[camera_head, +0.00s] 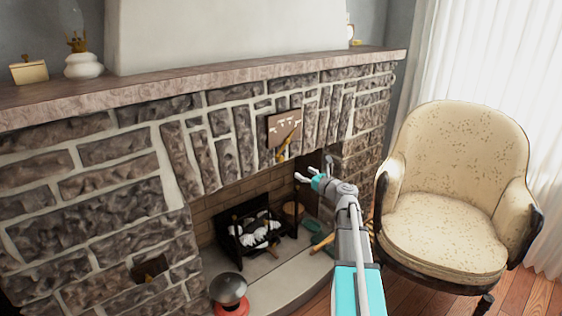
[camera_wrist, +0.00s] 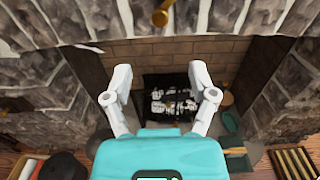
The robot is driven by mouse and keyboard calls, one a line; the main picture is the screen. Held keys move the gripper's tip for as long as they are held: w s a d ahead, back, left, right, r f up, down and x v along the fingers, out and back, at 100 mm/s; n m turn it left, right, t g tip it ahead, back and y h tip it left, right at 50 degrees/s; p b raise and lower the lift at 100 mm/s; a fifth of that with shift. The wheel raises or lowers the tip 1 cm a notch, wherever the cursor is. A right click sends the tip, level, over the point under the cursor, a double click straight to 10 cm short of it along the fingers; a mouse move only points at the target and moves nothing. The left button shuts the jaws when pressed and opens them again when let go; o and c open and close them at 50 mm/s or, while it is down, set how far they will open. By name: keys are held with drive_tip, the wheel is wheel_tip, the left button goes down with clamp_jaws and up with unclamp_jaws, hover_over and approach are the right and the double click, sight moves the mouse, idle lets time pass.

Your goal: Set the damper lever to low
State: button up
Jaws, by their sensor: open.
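The damper lever (camera_head: 288,144) is a brass-coloured handle on a brown plate (camera_head: 282,125) with pale markings, fixed to the stone front above the firebox. It slants, with its rounded end low and to the left; the markings are too small to read. In the wrist view only the lever's brass end (camera_wrist: 160,18) shows, at the top middle, beyond my fingers. My gripper (camera_head: 312,168) is open and empty, below and to the right of the lever and apart from it. Its two spread fingers show in the wrist view (camera_wrist: 160,72).
The stone fireplace (camera_head: 85,208) surrounds a brick firebox holding a black grate (camera_head: 250,235). A mantel (camera_head: 200,92) runs above. A cream armchair (camera_head: 450,230) stands close on the right. A round dark object on a red base (camera_head: 229,292) stands at the hearth's front.

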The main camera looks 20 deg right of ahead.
sight(282, 160)
drive_tip(key=x, duration=1.3)
drive_tip(key=shift+w, duration=0.3)
clamp_jaws()
